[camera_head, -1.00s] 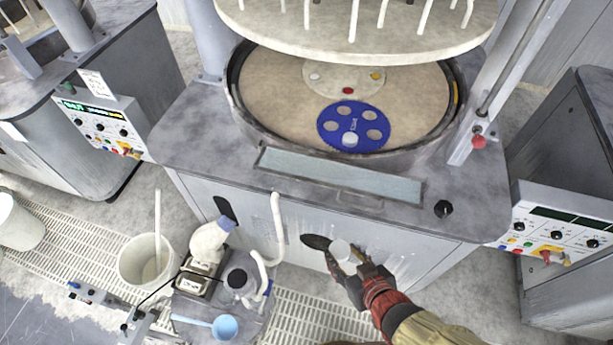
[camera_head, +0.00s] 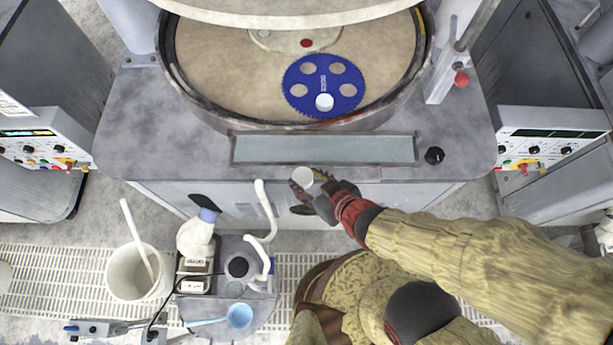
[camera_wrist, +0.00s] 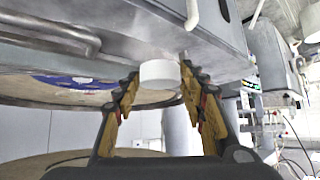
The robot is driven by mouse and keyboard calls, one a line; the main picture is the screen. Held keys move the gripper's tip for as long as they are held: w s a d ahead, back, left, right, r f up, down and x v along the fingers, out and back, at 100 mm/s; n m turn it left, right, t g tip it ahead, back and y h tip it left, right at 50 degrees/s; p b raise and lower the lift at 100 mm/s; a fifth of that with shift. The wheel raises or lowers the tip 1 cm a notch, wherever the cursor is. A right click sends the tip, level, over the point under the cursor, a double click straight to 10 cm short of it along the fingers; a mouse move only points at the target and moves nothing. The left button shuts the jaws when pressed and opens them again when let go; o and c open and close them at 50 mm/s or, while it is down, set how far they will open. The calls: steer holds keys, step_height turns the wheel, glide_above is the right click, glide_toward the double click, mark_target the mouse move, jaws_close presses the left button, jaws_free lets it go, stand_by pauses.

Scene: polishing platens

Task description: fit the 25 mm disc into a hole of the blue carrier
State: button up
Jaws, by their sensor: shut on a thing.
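My gripper (camera_head: 314,185) is shut on a white disc (camera_head: 303,176), held in front of the machine's front panel, below the platen's front edge. In the wrist view the white disc (camera_wrist: 160,73) sits between the two fingertips (camera_wrist: 158,84). The blue carrier (camera_head: 323,86) lies on the tan platen above my gripper in the head view. It has several round holes, and a white disc (camera_head: 324,102) lies at its front hole; I cannot tell how it is seated. The carrier (camera_wrist: 75,79) shows partly at the left of the wrist view.
The round platen (camera_head: 230,70) has a raised rim, with a pale upper plate (camera_head: 290,12) hanging over its back. A glass-like strip (camera_head: 322,149) and a black knob (camera_head: 434,155) are on the front ledge. A bucket (camera_head: 135,275) and a small bottle stand (camera_head: 225,285) stand at lower left.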

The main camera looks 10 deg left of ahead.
steer(key=shift+d, duration=0.15)
steer(key=shift+w+a+p, duration=0.2)
steer(key=shift+w+a, duration=0.45)
steer(key=shift+w, duration=1.6)
steer(key=shift+w+a+p, duration=0.15)
steer(key=shift+w+a, duration=0.55)
steer(key=shift+w, duration=1.55)
steer(key=shift+w+a+p, duration=0.2)
steer(key=shift+w+a, duration=0.45)
steer(key=shift+w, duration=1.6)
steer(key=w+a+p, duration=0.1)
steer(key=w+a, duration=0.1)
steer(key=w, duration=0.4)
steer(key=w+a+f+p, duration=0.1)
steer(key=w+a+p, duration=0.1)
steer(key=w, duration=0.4)
steer(key=w+a+p, duration=0.1)
steer(key=w+p, duration=0.1)
steer(key=w, duration=0.4)
steer(key=shift+w+a+f, duration=0.25)
steer(key=shift+w+a, duration=0.15)
steer(key=shift+w+a+f, duration=0.25)
steer(key=shift+w+f, duration=0.75)
steer(key=shift+f, duration=0.05)
steer(key=shift+f+b, duration=1.25)
steer(key=shift+f, duration=0.25)
steer(key=shift+s+f, duration=0.1)
steer(key=shift+f, duration=0.05)
steer(key=o, duration=1.3)
steer(key=shift+c, duration=0.2)
